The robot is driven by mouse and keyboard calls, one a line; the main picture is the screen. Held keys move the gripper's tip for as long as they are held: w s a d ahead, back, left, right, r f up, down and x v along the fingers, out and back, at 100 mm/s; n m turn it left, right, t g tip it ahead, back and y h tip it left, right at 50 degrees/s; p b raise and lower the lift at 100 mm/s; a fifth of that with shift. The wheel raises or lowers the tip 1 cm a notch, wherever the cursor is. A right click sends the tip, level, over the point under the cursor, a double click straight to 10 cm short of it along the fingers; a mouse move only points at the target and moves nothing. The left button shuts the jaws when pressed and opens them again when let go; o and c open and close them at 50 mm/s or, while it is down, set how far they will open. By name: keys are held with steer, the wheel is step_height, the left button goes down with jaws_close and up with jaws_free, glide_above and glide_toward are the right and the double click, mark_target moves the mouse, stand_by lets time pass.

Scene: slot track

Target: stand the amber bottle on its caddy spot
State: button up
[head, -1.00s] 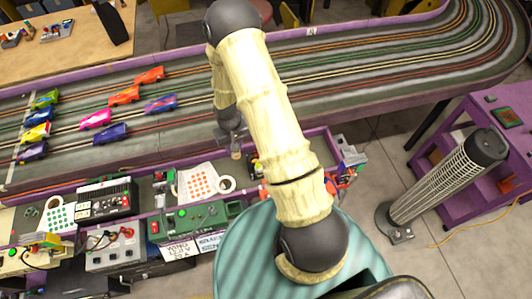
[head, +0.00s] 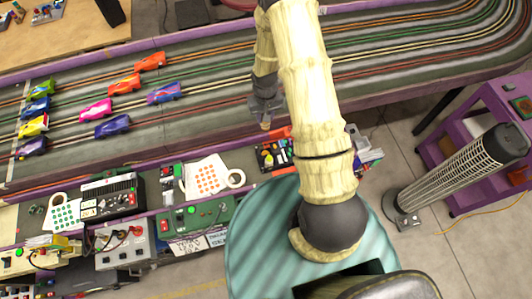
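My gripper (head: 266,112) hangs over the near edge of the slot track, left of my upright arm links. A small tan-brown thing (head: 265,125) shows at its fingertips. It may be the amber bottle, but it is too small to tell, and the finger gap cannot be made out. A dark caddy-like tray (head: 266,158) with several small coloured items stands on the bench just below the gripper in the picture. My arm hides its right side. I cannot make out an empty spot in it.
The slot track (head: 400,62) carries several toy cars at the left. A tower fan (head: 465,170) stands at the right.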

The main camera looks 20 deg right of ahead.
mark_target(277, 156)
steer(key=shift+f, duration=0.1)
step_height(277, 156, down, 13)
steer(key=n+b, duration=0.3)
steer(key=b, duration=1.2)
steer(key=shift+f+p, duration=0.5)
steer(key=shift+f, duration=2.3)
steer(key=shift+f, duration=0.1)
steer(key=shift+f+p, duration=0.4)
steer(key=shift+f, duration=1.6)
steer(key=shift+s+f+b, duration=0.1)
steer(key=shift+f+b, duration=0.25)
steer(key=shift+b, duration=0.05)
